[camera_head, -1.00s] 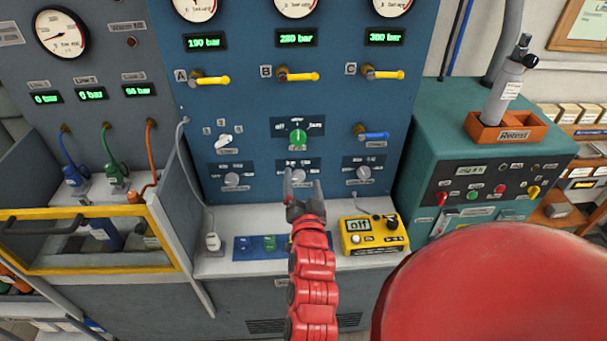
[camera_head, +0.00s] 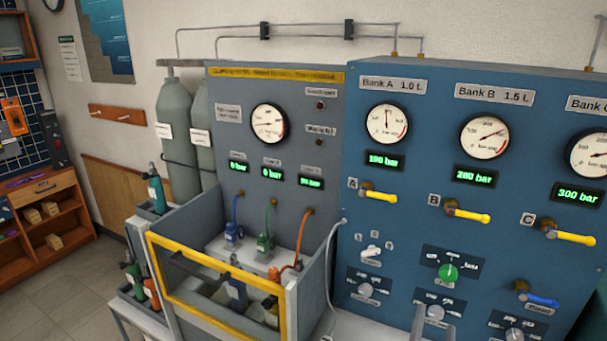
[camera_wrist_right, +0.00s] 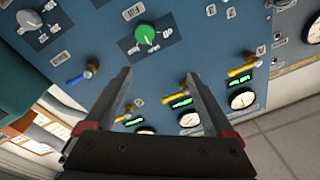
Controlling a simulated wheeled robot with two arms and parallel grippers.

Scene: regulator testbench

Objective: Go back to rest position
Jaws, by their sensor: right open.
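My right gripper (camera_head: 433,332) shows only as two grey fingertips at the bottom edge of the head view, in front of the blue panel's lower knobs. In the right wrist view my right gripper (camera_wrist_right: 158,75) is open, with nothing between its fingers. The blue panel (camera_wrist_right: 100,30) lies beyond the fingers, with a green knob (camera_wrist_right: 146,36) past the tips. The green knob (camera_head: 448,272) also shows in the head view. My left gripper is not in view.
The blue panel (camera_head: 390,230) has yellow-handled valves (camera_head: 466,213) and a blue-handled valve (camera_head: 537,299) sticking out. A yellow-framed guard (camera_head: 215,312) stands to the left. Grey cylinders (camera_head: 175,140) and a wooden shelf (camera_head: 50,200) are further left, by open floor (camera_head: 75,290).

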